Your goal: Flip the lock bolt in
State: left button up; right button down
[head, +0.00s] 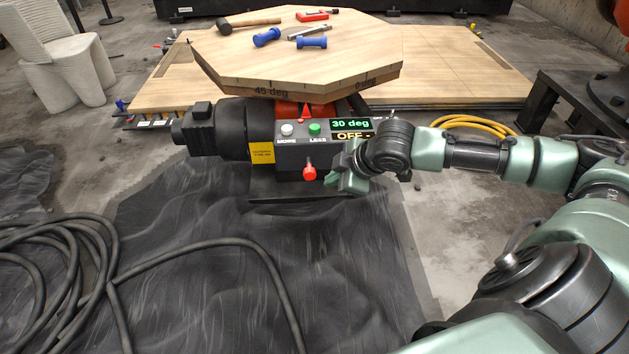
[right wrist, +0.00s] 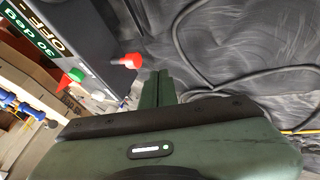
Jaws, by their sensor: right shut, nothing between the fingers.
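The lock bolt with its red knob (head: 309,172) sticks out from the lower front of the dark control box (head: 290,158) under the turntable. In the right wrist view the red knob (right wrist: 128,61) is just left of my fingertips. My right gripper (head: 336,181) is beside the box front, a little right of the knob and slightly lower. Its fingers (right wrist: 158,76) are shut together and empty, apart from the knob as far as I can tell. The display (head: 352,130) reads "30 deg" and "OFF -". My left gripper is out of view.
A white button (head: 287,130) and a green button (head: 314,128) sit above the knob. The octagonal wooden tabletop (head: 300,60) carries a mallet (head: 250,22), blue dumbbell-shaped pieces and small tools. A black hose (head: 200,248) lies on the dark floor sheet.

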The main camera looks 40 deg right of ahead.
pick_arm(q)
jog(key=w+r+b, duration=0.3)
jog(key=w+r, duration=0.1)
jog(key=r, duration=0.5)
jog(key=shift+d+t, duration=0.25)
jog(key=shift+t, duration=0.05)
pick_arm(e)
send_near(314, 177)
jog(key=x, duration=0.2)
jog(key=a+x, duration=0.1)
jog(key=x, duration=0.4)
jog(key=shift+s+a, duration=0.15)
jog(key=shift+a, duration=0.15)
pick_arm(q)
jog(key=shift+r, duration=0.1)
